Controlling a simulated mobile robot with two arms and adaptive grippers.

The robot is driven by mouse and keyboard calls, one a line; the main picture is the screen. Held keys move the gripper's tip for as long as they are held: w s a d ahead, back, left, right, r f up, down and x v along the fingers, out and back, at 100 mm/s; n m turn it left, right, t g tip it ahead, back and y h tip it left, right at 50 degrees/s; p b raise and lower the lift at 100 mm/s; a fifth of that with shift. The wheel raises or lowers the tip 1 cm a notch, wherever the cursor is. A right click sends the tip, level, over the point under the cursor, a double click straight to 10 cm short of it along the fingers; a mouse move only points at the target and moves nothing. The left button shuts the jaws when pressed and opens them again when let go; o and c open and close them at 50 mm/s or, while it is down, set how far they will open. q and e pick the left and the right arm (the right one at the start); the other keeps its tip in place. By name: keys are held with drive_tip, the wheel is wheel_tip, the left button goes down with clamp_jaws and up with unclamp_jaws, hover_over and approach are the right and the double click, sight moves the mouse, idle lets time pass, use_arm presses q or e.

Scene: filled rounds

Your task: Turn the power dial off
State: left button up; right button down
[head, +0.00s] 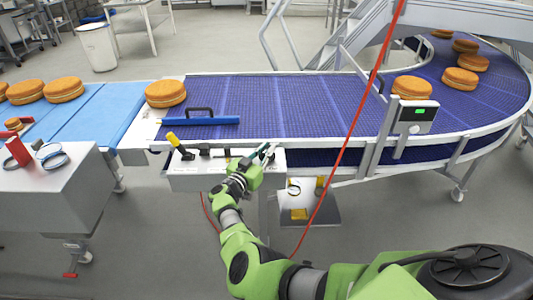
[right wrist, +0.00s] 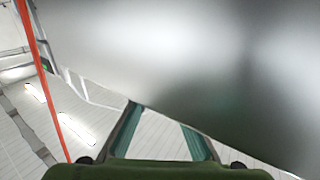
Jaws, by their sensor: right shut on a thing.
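A light grey control box (head: 210,180) is fixed to the front edge of the conveyor. On it are a yellow-handled lever (head: 178,145), a black knob (head: 204,150) and a small dark control (head: 224,154). My right gripper (head: 264,154) is at the right end of the box, shut on what I take to be the power dial, which its fingers hide. In the right wrist view, the two teal fingers (right wrist: 160,130) run behind the edge of a large blurred grey panel (right wrist: 200,70), so their tips are hidden. The dial's setting cannot be read. My left gripper is not in view.
A blue conveyor (head: 290,105) carries several round cakes (head: 165,94) and curves away right. A blue bar with a black handle (head: 198,120) lies across it. A red cable (head: 350,130) hangs in front. A grey cabinet (head: 60,195) stands left.

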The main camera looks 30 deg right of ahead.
drive_tip(key=shift+r, duration=0.15)
drive_tip(key=c, duration=2)
unclamp_jaws()
drive_tip(key=shift+c, duration=0.2)
